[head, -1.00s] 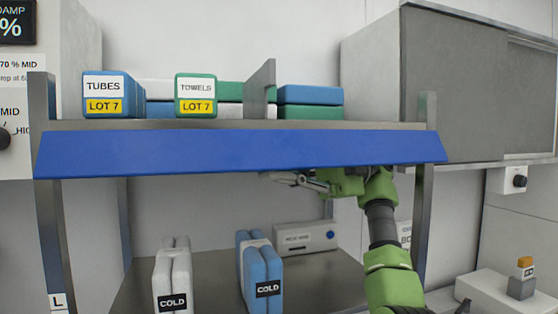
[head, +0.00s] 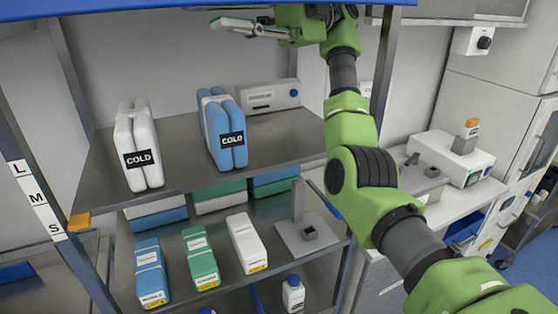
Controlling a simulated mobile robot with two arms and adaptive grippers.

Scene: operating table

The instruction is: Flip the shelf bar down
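The blue shelf bar (head: 90,8) shows only as a strip along the top edge in the head view; most of it is cut off, so its tilt cannot be told. My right arm comes in from the lower right and reaches up to the bar. My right gripper (head: 240,27) is just below the bar, above the middle shelf, with its fingers pointing left. The fingers are seen nearly edge-on, so their opening is unclear, and nothing shows between them. Contact with the bar cannot be told. My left gripper is out of view.
A white COLD pack (head: 138,150) and a blue COLD pack (head: 222,130) stand on the middle shelf (head: 180,165). A metal post (head: 368,130) stands behind my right arm.

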